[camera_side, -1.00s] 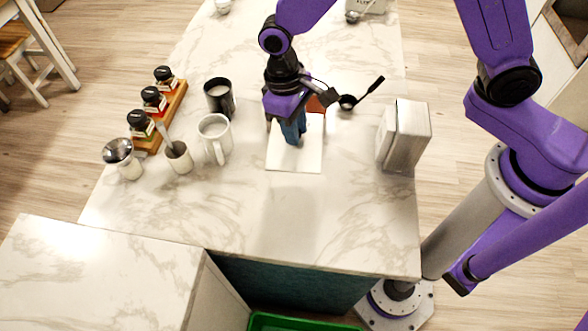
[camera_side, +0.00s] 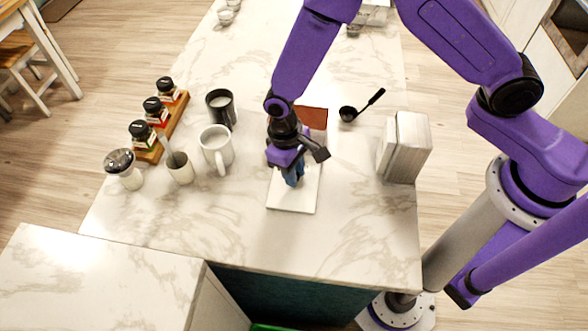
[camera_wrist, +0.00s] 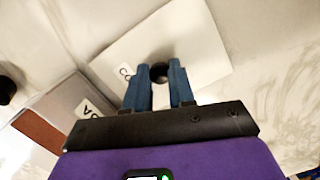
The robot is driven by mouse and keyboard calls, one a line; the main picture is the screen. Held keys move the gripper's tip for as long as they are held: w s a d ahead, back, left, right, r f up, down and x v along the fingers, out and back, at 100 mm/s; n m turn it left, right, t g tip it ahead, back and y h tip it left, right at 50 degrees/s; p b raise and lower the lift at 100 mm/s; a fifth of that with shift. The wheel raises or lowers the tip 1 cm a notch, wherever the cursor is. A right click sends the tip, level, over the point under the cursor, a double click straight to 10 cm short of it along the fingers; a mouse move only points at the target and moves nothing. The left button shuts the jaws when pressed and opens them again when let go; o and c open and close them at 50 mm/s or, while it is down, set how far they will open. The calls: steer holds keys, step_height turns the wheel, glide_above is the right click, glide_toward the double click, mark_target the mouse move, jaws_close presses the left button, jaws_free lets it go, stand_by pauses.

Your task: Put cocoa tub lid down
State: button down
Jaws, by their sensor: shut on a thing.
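The cocoa tub lid (camera_side: 291,204) is a white square plate with a small dark knob (camera_wrist: 160,71) and a label partly in view. My gripper (camera_side: 292,179) has its blue fingers shut on the knob; in the wrist view the lid (camera_wrist: 192,38) lies just beyond the fingertips. The lid is over the counter in front of the open tub; I cannot tell whether it touches the counter. The cocoa tub shows brown cocoa (camera_side: 312,117) inside, partly hidden by my arm. In the wrist view the tub (camera_wrist: 68,101) is at the lower left.
A black scoop (camera_side: 348,113) lies right of the tub, and a grey-white block-shaped holder (camera_side: 408,147) stands further right. A white mug (camera_side: 216,149), a black cup (camera_side: 221,107) and a spice rack (camera_side: 163,135) stand to the left. The marble counter (camera_side: 330,240) in front is clear.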

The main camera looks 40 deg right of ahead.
steer(key=shift+f, duration=0.15)
steer(key=c, duration=1)
jaws_free()
steer(key=shift+o, duration=0.2)
step_height(320, 180, up, 11)
steer(key=w, duration=0.2)
steer(key=s+d+r+n+t, duration=0.1)
steer(key=s+d+r+n, duration=0.3)
steer(key=s+d, duration=0.6)
steer(key=s+d+r+n+y, duration=0.1)
steer(key=s+d+r+n, duration=0.3)
steer(key=s+d+r, duration=0.4)
steer(key=s+d, duration=0.3)
steer(key=shift+d+t, duration=0.15)
steer(key=shift+t, duration=0.25)
steer(key=shift+w, duration=0.1)
